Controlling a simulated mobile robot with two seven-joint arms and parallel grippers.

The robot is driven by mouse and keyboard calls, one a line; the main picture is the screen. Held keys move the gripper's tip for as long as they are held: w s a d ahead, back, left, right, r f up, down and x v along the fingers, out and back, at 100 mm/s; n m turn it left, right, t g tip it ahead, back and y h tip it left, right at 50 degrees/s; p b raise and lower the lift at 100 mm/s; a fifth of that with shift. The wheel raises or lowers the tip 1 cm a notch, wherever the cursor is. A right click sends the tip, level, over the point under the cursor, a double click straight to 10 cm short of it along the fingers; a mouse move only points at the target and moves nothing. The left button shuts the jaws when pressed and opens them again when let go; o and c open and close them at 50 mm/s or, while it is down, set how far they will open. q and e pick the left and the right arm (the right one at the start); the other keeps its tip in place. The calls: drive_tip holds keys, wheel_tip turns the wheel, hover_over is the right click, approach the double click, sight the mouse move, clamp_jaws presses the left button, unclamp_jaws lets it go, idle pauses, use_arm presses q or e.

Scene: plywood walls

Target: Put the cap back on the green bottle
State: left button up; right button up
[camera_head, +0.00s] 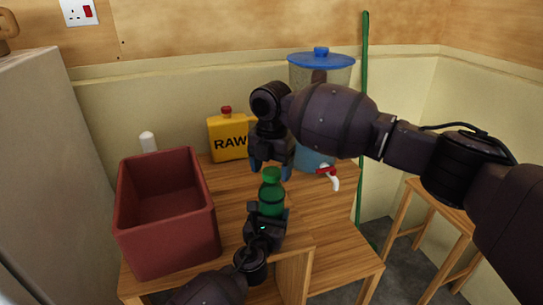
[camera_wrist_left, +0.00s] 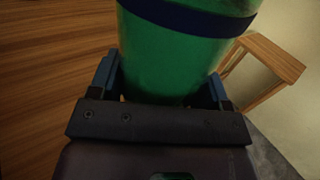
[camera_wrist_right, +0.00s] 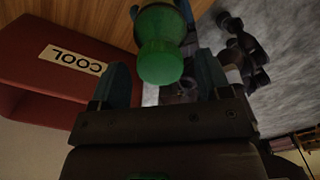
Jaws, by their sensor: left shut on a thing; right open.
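The green bottle (camera_head: 271,200) stands upright over the wooden table, with a dark band round it in the left wrist view (camera_wrist_left: 185,50). A lighter green cap (camera_head: 271,174) sits at its top; whether it is seated fully I cannot tell. My left gripper (camera_head: 267,212) is shut around the bottle's body. My right gripper (camera_head: 271,167) is open just above the bottle, fingers pointing down. In the right wrist view the cap (camera_wrist_right: 160,62) shows between the two open fingers, with a gap on each side.
A red bin (camera_head: 165,235), marked COOL in the right wrist view, stands left of the bottle. A wooden stool (camera_head: 447,210) is at right.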

drive_tip(key=shift+f, duration=0.3)
drive_tip(key=shift+c, duration=0.2)
drive_tip(key=c, duration=1)
drive_tip(key=shift+o, duration=0.2)
